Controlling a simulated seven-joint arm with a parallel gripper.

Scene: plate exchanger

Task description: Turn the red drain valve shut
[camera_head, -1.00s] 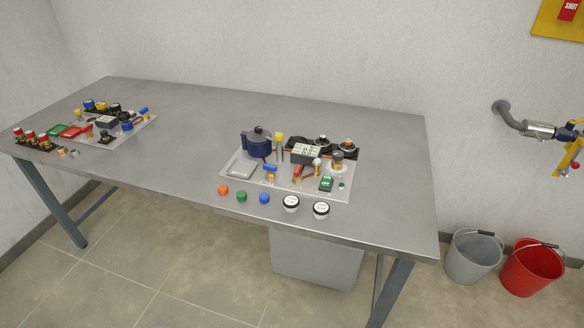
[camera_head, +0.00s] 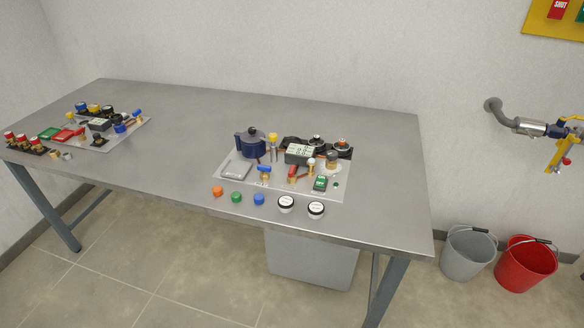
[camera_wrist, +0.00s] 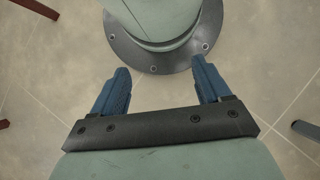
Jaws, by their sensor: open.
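A red-handled valve (camera_head: 293,172) with a brass body stands on the grey board (camera_head: 333,190) at the middle of the bench. Its handle looks short and its exact angle is too small to tell. A blue-handled brass valve (camera_head: 264,171) stands to its left on the same board. My gripper (camera_wrist: 160,66) shows only in the wrist view. Its two blue fingers are wide apart with nothing between them. It hangs over the floor facing my own round base, away from the valves. No finger is near the bench in the head view.
A dark blue pot (camera_head: 251,143) and a black-and-white box (camera_head: 300,153) crowd the board around the red handle. Several caps lie along the front edge, including an orange one (camera_head: 217,191). A second board (camera_head: 103,142) is at left. A wall pipe (camera_head: 529,126) and buckets (camera_head: 526,263) are right.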

